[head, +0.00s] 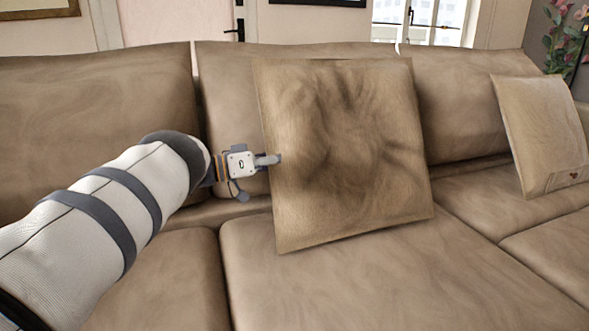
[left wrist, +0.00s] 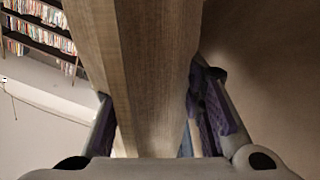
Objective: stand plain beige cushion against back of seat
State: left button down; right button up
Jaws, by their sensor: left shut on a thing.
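The plain beige cushion (head: 345,150) is upright and slightly tilted above the middle seat of the sofa (head: 350,285), in front of the backrest. My left gripper (head: 268,160) is at the cushion's left edge and shut on it. In the left wrist view the cushion (left wrist: 150,75) runs between the two fingers (left wrist: 155,125). I cannot tell whether the cushion's lower edge touches the seat or its back touches the backrest. My right gripper is not in view.
A second beige cushion (head: 540,135) with a small mark near its lower edge leans on the backrest at the right. The seat in front of the held cushion is clear. A bookshelf (left wrist: 40,30) shows in the left wrist view.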

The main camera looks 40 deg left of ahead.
pick_arm(q)
jog(key=shift+w+a+r, duration=0.1)
jog(key=c, duration=1)
grip_release()
jog(key=v, duration=1.2)
